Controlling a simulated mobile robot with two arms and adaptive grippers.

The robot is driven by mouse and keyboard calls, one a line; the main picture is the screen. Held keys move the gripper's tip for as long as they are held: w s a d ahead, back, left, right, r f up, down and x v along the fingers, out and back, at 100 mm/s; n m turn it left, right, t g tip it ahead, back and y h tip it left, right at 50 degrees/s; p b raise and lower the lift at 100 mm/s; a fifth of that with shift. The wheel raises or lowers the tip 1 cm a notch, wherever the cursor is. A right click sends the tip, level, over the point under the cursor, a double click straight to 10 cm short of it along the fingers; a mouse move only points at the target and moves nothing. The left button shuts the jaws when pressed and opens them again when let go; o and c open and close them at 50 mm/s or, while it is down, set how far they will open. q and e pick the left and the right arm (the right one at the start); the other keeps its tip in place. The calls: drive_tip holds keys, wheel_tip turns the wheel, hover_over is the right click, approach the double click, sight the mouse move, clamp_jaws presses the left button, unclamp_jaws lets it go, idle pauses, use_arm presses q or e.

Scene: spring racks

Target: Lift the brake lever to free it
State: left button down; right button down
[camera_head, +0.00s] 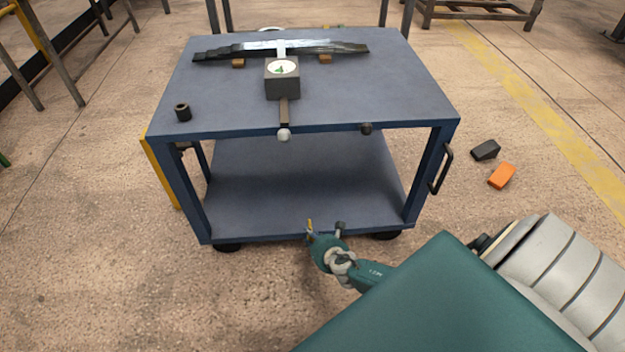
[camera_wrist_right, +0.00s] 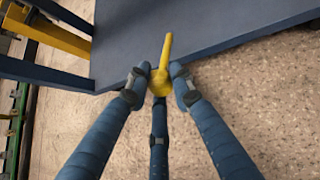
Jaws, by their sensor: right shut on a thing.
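The brake lever is a yellow bar with a rounded end; it shows in the right wrist view (camera_wrist_right: 165,60) and as a small yellow piece in the head view (camera_head: 310,225). It is at the lower front edge of the blue cart (camera_head: 300,237). My right gripper (camera_head: 325,232) is at this edge in the head view. In the right wrist view my right gripper (camera_wrist_right: 158,84) has its fingers closed about the lever's rounded end. The lever's tip points away past the fingers, over the cart's lower shelf. My left gripper is not in view.
On the cart's top lie a dark leaf spring (camera_head: 220,53), a dark block with a dial (camera_head: 282,82) and a dark ring (camera_head: 182,111). A dark wedge (camera_head: 486,150) and an orange block (camera_head: 502,176) lie on the floor at right. Floor left of my arm is clear.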

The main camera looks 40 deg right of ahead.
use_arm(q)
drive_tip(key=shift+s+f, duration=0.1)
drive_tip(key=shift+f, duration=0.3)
use_arm(e)
drive_tip(key=shift+w+d+r, duration=0.1)
drive_tip(key=shift+w+r, duration=0.35)
drive_tip(key=shift+r, duration=0.05)
drive_tip(key=c, duration=1.7)
unclamp_jaws()
drive_tip(key=shift+c, duration=0.2)
drive_tip(key=shift+o, duration=1)
drive_tip(key=shift+f, duration=0.15)
drive_tip(key=shift+s+r, duration=0.2)
drive_tip(key=shift+s, duration=0.25)
drive_tip(key=v, duration=1.1)
